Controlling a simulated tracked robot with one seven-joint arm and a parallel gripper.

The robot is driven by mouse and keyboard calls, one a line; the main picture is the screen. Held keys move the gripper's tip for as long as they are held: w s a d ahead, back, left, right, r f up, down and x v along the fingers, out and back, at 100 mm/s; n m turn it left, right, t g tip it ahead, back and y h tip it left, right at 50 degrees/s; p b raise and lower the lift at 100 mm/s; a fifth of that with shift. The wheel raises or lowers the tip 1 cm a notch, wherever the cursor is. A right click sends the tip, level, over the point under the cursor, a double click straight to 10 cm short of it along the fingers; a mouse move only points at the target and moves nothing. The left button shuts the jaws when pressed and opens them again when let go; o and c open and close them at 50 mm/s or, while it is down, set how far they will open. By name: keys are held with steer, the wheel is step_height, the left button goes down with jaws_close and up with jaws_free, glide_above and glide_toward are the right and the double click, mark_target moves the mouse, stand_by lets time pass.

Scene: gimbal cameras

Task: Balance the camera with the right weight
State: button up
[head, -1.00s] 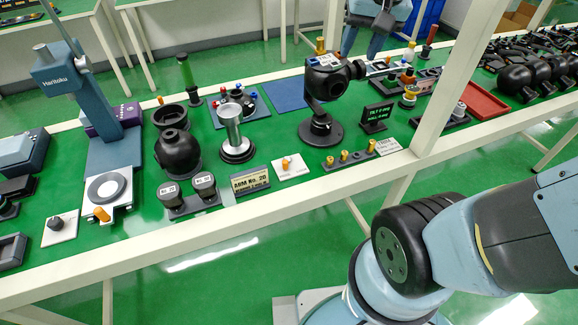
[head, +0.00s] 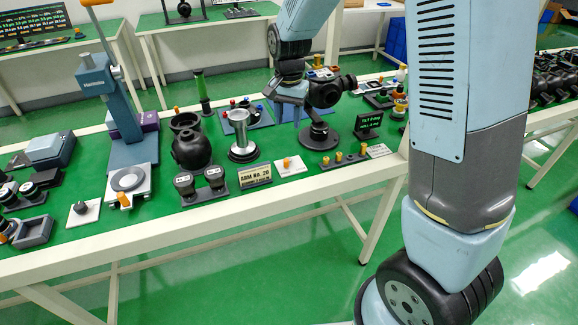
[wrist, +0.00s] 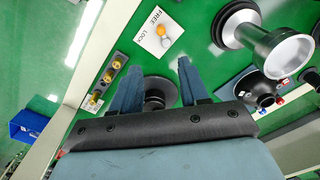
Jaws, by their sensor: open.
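The black gimbal camera (head: 325,92) stands on a round-based black post (head: 319,134) on the green table. My gripper (head: 286,98) is just left of the camera in the head view, above the table. In the wrist view its two blue fingers (wrist: 156,85) are spread, with nothing held. Between them a dark round base (wrist: 158,92) shows lower down, partly hidden by my gripper. Several brass weights (head: 339,158) stand in a dark rack in front of the post; they also show in the wrist view (wrist: 114,69). A black display (head: 369,124) is right of the post; its text is too small to read surely.
A white FREE/LOCK plate (wrist: 150,40) with an orange knob lies left of the rack. A silver cylinder on a black base (head: 241,135), an "ARM No. 20" sign (head: 255,176) and black pots (head: 190,145) stand farther left. The table's white front rail (head: 230,203) is an edge.

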mark_target(286, 160)
steer(key=f, duration=1.5)
steer(key=shift+s+a+f, duration=0.15)
steer(key=shift+a, duration=0.25)
steer(key=shift+c, duration=0.3)
jaws_close()
